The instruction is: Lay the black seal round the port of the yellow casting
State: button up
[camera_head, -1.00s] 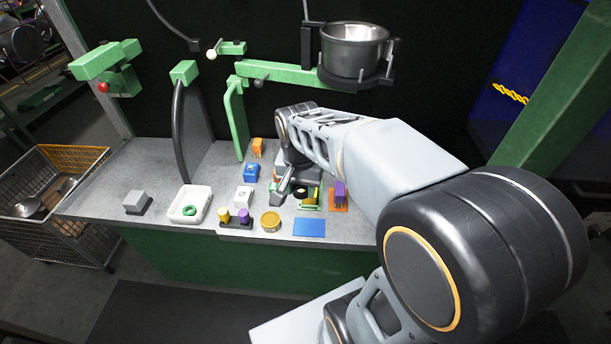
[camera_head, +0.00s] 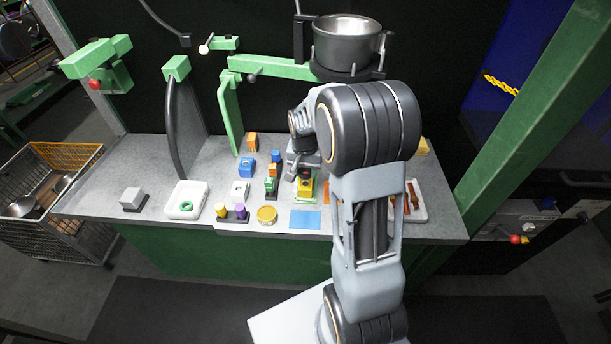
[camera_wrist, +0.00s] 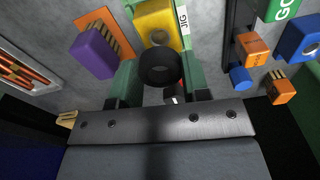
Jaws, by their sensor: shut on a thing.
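The black seal (camera_wrist: 160,67) is a thick dark ring, held between the green-padded fingers of my gripper (camera_wrist: 160,78) in the wrist view. The yellow casting (camera_wrist: 155,20) lies just beyond it, with a round grey port (camera_wrist: 159,37) partly covered by the near seal. The seal appears nearer the camera than the casting; the gap between them cannot be judged. A white "JIG" label (camera_wrist: 184,20) is beside the casting. In the head view, the yellow casting (camera_head: 306,187) is on the bench below my gripper (camera_head: 304,172), whose fingertips are hard to make out.
A purple block (camera_wrist: 93,52) stands left of the casting on an orange plate (camera_wrist: 119,34). Coloured blocks (camera_wrist: 252,48) stand to the right. A white tray (camera_head: 173,214) holds a green ring (camera_head: 186,206). A blue mat (camera_head: 305,220) lies in front.

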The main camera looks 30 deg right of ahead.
aim_at(305, 178)
notch_tip(305, 178, down, 3)
dwell(0.3)
jog(key=shift+f+b, duration=0.45)
jog(key=shift+f, duration=0.1)
jog(key=o, duration=0.9)
